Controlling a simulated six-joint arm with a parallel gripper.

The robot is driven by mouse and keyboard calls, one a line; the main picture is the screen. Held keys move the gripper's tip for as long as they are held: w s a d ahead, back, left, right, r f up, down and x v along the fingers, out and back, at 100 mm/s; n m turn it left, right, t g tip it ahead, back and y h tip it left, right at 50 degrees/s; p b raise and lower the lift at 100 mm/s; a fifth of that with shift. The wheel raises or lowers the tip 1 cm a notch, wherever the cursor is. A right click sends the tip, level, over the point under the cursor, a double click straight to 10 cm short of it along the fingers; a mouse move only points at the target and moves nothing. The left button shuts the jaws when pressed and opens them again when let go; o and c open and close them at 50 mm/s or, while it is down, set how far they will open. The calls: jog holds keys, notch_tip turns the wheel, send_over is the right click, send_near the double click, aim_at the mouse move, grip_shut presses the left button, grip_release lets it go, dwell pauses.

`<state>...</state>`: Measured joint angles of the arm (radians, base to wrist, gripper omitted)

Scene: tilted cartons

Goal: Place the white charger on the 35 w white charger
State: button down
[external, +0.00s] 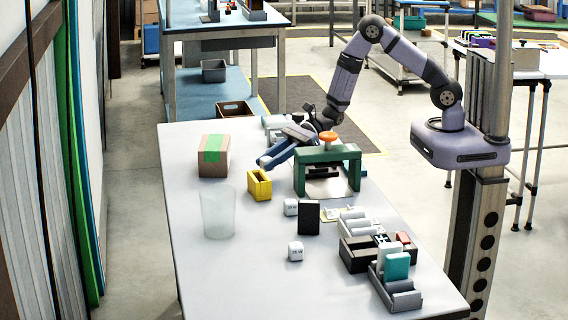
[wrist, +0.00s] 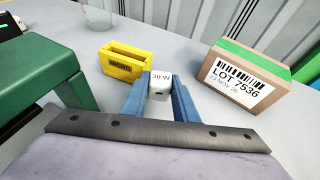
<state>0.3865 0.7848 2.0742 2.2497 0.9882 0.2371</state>
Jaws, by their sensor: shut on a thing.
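My gripper (external: 268,160) is above the table's far part, behind the yellow bin, with its blue fingers pointing left and down. In the wrist view, my gripper (wrist: 160,88) is shut on a small white charger (wrist: 160,86), whose label looks like "30 W". Two other white cube chargers stand on the table: one (external: 291,207) beside the black block, and one (external: 295,251) nearer the front. Their labels are too small to read surely.
A yellow bin (external: 259,185) and a carton with green tape (external: 214,156) stand near my gripper. A green arch (external: 310,158) stands to its right. A clear cup (external: 218,213) and a black block (external: 308,217) are nearer the front. The table's front left is clear.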

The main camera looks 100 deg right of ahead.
aim_at(270, 157)
jog(key=shift+r, duration=3.3)
jog(key=shift+s+r, duration=0.1)
